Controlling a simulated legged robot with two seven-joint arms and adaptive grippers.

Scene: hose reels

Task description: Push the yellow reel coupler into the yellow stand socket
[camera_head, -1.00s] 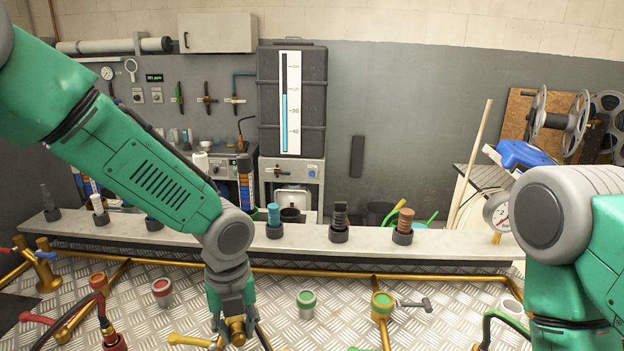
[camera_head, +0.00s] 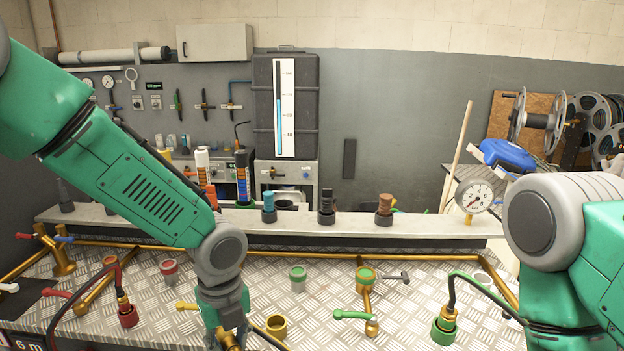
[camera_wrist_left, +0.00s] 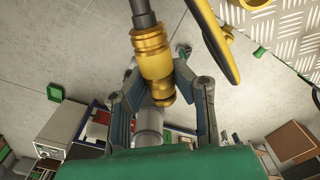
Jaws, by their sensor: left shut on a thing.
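My left gripper (camera_head: 232,338) is low in the head view, its fingers partly cut off by the bottom edge. In the left wrist view its two fingers (camera_wrist_left: 162,92) are closed around the yellow reel coupler (camera_wrist_left: 152,55), a brass-yellow ribbed fitting with a dark hose at its top. In the head view the coupler (camera_head: 229,341) is mostly hidden by the gripper. The yellow stand socket (camera_head: 276,326), a short round cup with a dark opening, stands just right of the gripper. The coupler is apart from it. My right gripper is out of view; only the right arm shows.
A yellow lever (camera_head: 186,305) lies left of the gripper. A green lever (camera_head: 350,315) and green coupler (camera_head: 444,330) are to the right, a red coupler (camera_head: 128,315) to the left. A green-rimmed can (camera_head: 298,278) stands behind the socket. A shelf (camera_head: 340,223) crosses behind.

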